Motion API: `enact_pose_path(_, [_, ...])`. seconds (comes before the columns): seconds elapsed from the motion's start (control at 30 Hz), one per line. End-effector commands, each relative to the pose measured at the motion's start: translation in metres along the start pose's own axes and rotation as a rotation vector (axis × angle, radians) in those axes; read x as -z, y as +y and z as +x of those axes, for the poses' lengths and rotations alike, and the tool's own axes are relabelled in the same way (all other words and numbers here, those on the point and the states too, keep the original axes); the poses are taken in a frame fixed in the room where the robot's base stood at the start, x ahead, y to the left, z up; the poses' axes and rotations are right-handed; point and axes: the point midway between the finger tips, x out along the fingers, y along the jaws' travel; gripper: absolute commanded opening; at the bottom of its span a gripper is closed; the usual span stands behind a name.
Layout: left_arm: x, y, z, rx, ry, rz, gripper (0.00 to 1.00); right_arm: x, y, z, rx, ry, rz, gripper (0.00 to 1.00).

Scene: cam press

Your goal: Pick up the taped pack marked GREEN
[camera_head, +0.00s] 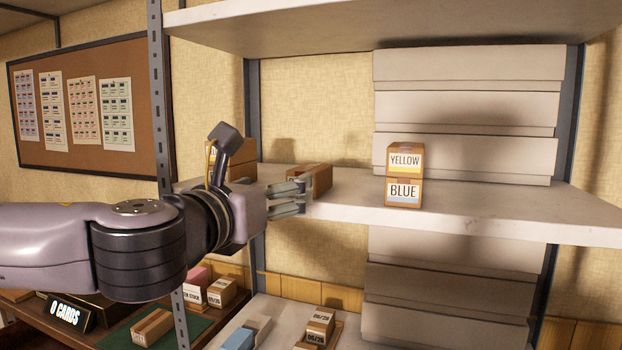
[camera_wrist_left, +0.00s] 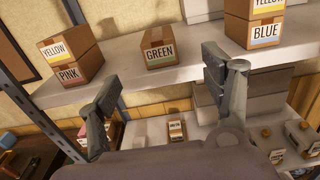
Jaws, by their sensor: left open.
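The GREEN pack (camera_wrist_left: 160,48), a brown box with a tape strip and a GREEN label, sits alone on the shelf in the left wrist view. In the head view the brown pack (camera_head: 322,179) is partly hidden behind my left gripper (camera_head: 302,197), and its label cannot be read there. My left gripper is open and empty in front of the shelf edge. In the left wrist view its two fingers (camera_wrist_left: 162,72) are spread, with the GREEN pack beyond and between them, apart from both. My right gripper is not in view.
A YELLOW pack (camera_wrist_left: 56,47) sits on a PINK pack (camera_wrist_left: 75,71) to the left. A YELLOW pack (camera_head: 405,159) sits on a BLUE pack (camera_head: 404,191) to the right. Pale flat boxes (camera_head: 465,110) are stacked behind. A metal post (camera_head: 158,100) stands at left.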

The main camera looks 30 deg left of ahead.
Motion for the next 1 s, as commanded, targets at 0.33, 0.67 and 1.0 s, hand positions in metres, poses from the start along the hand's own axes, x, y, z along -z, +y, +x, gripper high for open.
enact_pose_path(0.33, [-0.007, 0.0, 0.038, 0.0, 0.008, 0.007, 0.73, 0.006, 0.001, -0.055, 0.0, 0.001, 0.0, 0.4])
enact_pose_path(0.67, [-0.001, 0.001, 0.084, -0.004, 0.004, 0.007, 0.73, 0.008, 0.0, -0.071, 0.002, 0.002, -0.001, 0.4])
enact_pose_path(1.0, [-0.001, 0.0, 0.118, -0.001, -0.001, 0.006, 0.73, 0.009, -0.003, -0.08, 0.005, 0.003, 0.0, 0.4])
